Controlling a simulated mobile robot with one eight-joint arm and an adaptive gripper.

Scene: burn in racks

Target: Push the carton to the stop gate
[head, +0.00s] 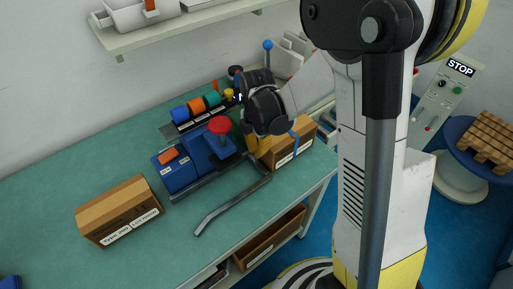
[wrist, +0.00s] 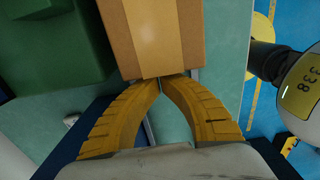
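A brown carton (head: 292,148) with a label on its side stands at the right part of the green bench. In the wrist view the carton (wrist: 154,38) shows a paler tape strip along its top. My gripper (head: 262,146) is at the carton's left end in the head view. Its yellow fingers are closed together in the wrist view (wrist: 160,80), with the tips at the carton's near edge and nothing seen between them. Contact with the carton cannot be told for sure. I cannot clearly make out the stop gate.
Another labelled carton (head: 120,210) stands on the bench's left. A blue fixture (head: 195,161) with a red knob (head: 220,125) and a bent metal bar (head: 232,204) lie between. Coloured spools (head: 197,106) stand behind. A dark green block (wrist: 55,45) is beside the carton in the wrist view.

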